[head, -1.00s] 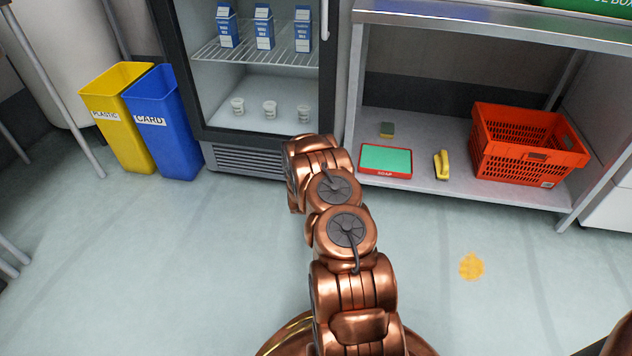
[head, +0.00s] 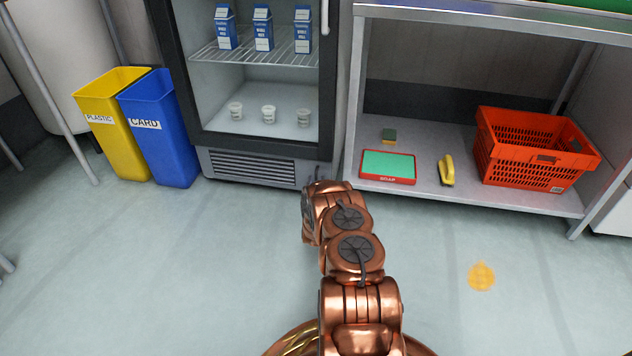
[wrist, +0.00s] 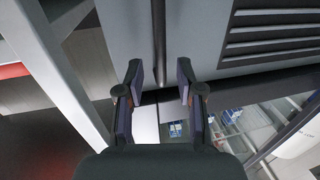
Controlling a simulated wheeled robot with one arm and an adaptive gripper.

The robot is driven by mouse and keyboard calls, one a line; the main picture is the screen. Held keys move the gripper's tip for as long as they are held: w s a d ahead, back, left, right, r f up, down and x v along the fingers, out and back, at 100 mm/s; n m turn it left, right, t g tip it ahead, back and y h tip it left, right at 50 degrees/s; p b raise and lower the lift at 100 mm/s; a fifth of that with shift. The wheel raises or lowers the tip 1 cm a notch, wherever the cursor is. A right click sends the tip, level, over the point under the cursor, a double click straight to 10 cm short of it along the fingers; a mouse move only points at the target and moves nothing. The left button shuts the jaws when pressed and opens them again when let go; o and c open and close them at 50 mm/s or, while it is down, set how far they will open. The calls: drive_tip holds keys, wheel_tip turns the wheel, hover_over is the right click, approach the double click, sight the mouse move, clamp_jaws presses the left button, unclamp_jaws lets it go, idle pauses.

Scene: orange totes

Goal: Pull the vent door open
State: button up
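The vent door (head: 252,168) is the grey slatted panel at the foot of the fridge. It looks shut. In the wrist view its dark slats (wrist: 270,33) fill the upper right. A slim dark upright bar (wrist: 159,45), which looks like its handle, runs down the panel beside the slats. My gripper (wrist: 161,88) is open, with its fingertips apart to the left and right of the bar's line. I cannot tell whether the bar's end lies between the fingers or beyond them. In the head view my arm's front link hides the gripper.
A glass-door fridge (head: 190,90) with milk cartons stands above the vent. Yellow (head: 120,140) and blue (head: 165,150) bins stand left. Open floor lies in front.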

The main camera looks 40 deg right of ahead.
drive_tip(key=shift+b+x, duration=0.45)
drive_tip(key=shift+x, duration=0.95)
clamp_jaws()
